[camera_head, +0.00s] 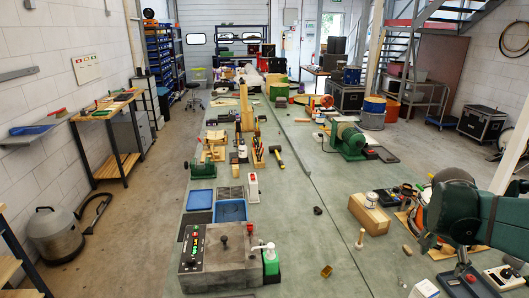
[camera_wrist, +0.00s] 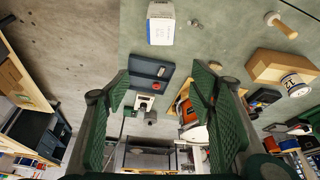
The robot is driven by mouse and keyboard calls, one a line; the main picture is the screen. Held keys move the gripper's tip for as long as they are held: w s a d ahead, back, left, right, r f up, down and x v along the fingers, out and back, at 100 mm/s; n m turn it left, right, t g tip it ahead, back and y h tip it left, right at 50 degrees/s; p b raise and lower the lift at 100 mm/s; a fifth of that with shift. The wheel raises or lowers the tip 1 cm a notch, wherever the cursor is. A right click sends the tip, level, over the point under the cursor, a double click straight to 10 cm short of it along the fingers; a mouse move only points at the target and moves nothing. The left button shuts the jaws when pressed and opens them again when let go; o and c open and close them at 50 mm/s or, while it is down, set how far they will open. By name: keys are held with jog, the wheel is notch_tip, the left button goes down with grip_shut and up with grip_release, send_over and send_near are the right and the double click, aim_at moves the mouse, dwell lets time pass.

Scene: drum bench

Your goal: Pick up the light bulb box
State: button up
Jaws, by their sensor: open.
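The light bulb box, a small white carton with blue printing, stands on the green bench; in the wrist view the box (camera_wrist: 161,24) is at the top centre. In the head view what looks like the same box (camera_head: 424,289) is at the bottom edge, partly cut off. My gripper (camera_wrist: 163,85) shows in the wrist view as two green padded fingers spread wide, with nothing held between them. The box lies beyond the fingertips in that picture, apart from them.
A dark control box with a red button (camera_head: 468,279) sits right of the carton. A grey machine (camera_head: 220,262) is at left. Bench between is mostly clear.

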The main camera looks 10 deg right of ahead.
aim_at(426, 289)
notch_tip(426, 289, down, 16)
jog(key=shift+r, duration=0.1)
dwell(0.6)
jog(key=shift+x, duration=1.3)
jog(key=shift+b, duration=0.3)
jog(key=shift+b+x, duration=0.6)
jog(key=shift+x, duration=2)
jog(key=c, duration=1)
